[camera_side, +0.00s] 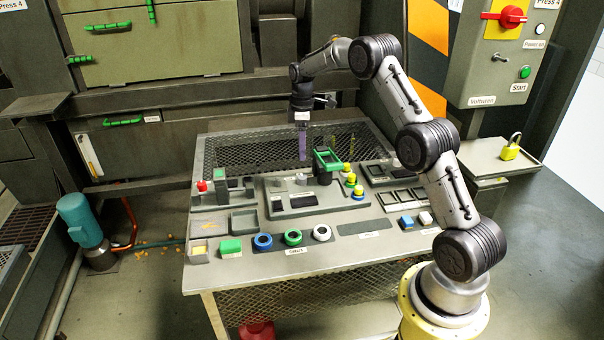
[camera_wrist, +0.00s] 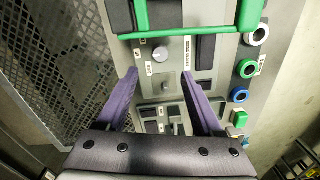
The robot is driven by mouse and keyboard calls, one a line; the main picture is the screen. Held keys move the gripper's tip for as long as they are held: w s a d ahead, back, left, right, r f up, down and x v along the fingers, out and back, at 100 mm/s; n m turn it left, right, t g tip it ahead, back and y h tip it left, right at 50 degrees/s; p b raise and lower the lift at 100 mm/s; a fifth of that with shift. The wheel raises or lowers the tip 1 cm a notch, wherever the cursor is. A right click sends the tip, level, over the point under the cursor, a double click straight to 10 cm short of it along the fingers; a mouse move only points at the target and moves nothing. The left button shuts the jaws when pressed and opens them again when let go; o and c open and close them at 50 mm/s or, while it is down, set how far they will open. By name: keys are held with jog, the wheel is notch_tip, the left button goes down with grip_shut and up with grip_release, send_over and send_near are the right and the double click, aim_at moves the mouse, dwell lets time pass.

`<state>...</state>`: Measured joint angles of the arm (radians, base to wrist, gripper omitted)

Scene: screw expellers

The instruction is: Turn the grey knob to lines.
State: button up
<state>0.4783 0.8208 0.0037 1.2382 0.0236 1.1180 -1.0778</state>
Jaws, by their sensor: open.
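The grey knob (camera_wrist: 160,53) is a round light cap on the panel in the wrist view, beside small white labels and below the green handle. In the side view a small pale knob (camera_side: 301,178) sits left of the green handle and looks like the same one. The knob's pointer and the word "lines" are too small to read. My gripper (camera_side: 302,157) hangs above the back of the panel, pointing down. In the wrist view its two purple fingers (camera_wrist: 158,83) are wide apart with nothing between them. The knob lies beyond the fingertips, apart from them.
A green handle (camera_side: 327,158) stands just right of the knob. Several coloured rings, such as the blue ring (camera_side: 263,241), line the front edge. Yellow-topped buttons (camera_side: 351,181) are to the right. A mesh (camera_side: 235,152) lies behind the panel.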

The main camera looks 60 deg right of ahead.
aim_at(302, 176)
jog(key=f, duration=0.9)
jog(key=shift+s+a+f, duration=0.15)
jog(key=shift+a+f, duration=0.1)
jog(key=shift+f, duration=0.1)
grip_shut()
